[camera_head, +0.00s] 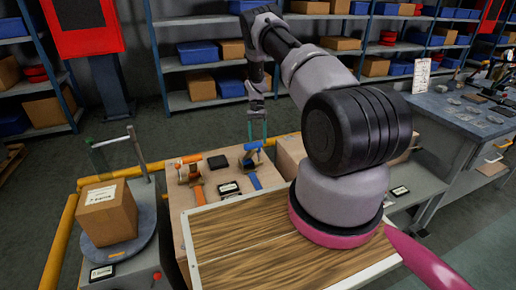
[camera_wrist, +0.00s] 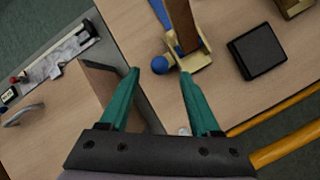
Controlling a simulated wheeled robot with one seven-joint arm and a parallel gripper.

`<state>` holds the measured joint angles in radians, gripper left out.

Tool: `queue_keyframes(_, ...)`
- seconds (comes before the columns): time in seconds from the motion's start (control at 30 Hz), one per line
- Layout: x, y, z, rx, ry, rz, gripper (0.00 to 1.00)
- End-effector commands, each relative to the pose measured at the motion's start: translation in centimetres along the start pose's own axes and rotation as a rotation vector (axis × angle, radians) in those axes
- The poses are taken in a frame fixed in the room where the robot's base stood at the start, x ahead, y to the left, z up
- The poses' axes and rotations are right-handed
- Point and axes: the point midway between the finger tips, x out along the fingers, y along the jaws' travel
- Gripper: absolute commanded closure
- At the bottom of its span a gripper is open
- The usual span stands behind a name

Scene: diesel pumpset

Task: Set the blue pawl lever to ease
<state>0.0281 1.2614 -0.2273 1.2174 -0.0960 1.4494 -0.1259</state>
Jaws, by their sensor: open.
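The blue lever (camera_head: 252,147) belongs to a brass fitting on the wooden bench, with a blue strap (camera_head: 255,180) in front of it. In the wrist view its round blue knob (camera_wrist: 160,65) shows beside a brass-coloured bracket (camera_wrist: 196,61). My gripper (camera_head: 257,138) points down just above and behind this fitting. In the wrist view my gripper (camera_wrist: 161,74) has its two green fingers apart, with the knob appearing between their tips. I see no contact, and the exact height gap is unclear. The lever's set position is too small to read.
A similar orange fitting (camera_head: 190,168) stands to the left. Small label plates (camera_head: 229,188) lie in front. Yellow rails (camera_wrist: 283,147) run along the bench edge.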

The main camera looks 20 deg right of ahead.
Motion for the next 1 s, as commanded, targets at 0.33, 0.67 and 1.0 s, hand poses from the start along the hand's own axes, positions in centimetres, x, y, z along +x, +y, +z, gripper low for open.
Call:
queue_keyframes(0.33, -5.0, 0.0, 0.0, 0.000, -0.001, -0.001, 0.36)
queue_keyframes(0.67, -5.3, 0.0, 0.0, 0.000, -0.001, 0.000, 0.36)
queue_keyframes(1.0, -7.8, 0.0, 1.1, -0.006, 0.024, -0.021, 0.36)
